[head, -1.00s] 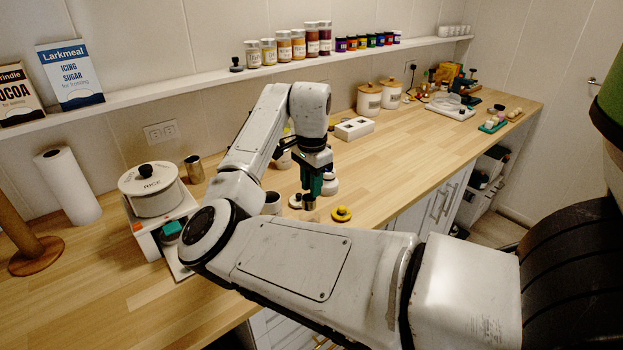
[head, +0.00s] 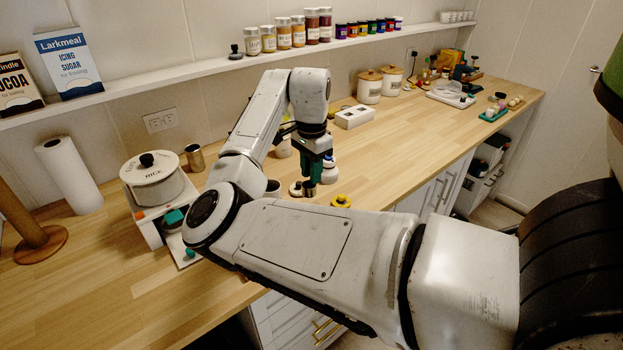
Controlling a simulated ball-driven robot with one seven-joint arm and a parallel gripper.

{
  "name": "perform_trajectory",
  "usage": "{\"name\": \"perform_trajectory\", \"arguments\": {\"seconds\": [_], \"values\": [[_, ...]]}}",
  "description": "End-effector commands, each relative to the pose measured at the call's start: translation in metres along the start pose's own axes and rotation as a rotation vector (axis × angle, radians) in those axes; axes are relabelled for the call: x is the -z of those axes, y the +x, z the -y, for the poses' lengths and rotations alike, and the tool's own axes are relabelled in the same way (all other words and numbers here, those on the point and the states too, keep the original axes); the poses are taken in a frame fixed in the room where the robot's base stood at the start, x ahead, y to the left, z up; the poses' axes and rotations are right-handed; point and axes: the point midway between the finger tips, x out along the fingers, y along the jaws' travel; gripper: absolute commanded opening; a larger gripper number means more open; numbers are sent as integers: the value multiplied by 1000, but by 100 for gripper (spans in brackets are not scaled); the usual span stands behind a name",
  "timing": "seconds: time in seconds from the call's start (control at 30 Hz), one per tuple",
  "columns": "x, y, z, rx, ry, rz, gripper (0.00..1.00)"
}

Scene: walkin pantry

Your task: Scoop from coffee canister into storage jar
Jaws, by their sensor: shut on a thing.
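My gripper (head: 308,190) points down over the wooden counter (head: 420,150), in front of a white vessel (head: 329,172). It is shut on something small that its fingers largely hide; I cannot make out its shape. A pale round piece with a dark centre (head: 295,189) lies just left of the fingertips. A dark-topped cup (head: 273,188) stands further left, partly behind my arm. A yellow round piece (head: 341,201) lies to the right. I cannot tell which vessel is the coffee canister or the storage jar; no label on them is readable.
A white box (head: 354,117) and two wooden-lidded canisters (head: 369,88) stand behind. The shelf (head: 200,76) runs along the wall.

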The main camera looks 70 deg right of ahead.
Motion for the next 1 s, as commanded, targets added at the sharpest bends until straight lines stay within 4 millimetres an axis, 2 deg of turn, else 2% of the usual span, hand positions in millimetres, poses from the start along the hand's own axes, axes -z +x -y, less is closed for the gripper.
{"name": "perform_trajectory", "arguments": {"seconds": [0.1,1.0], "values": [[0,-10,0,0,0,-1,0],[0,-55,0,0,1,0,0]]}}
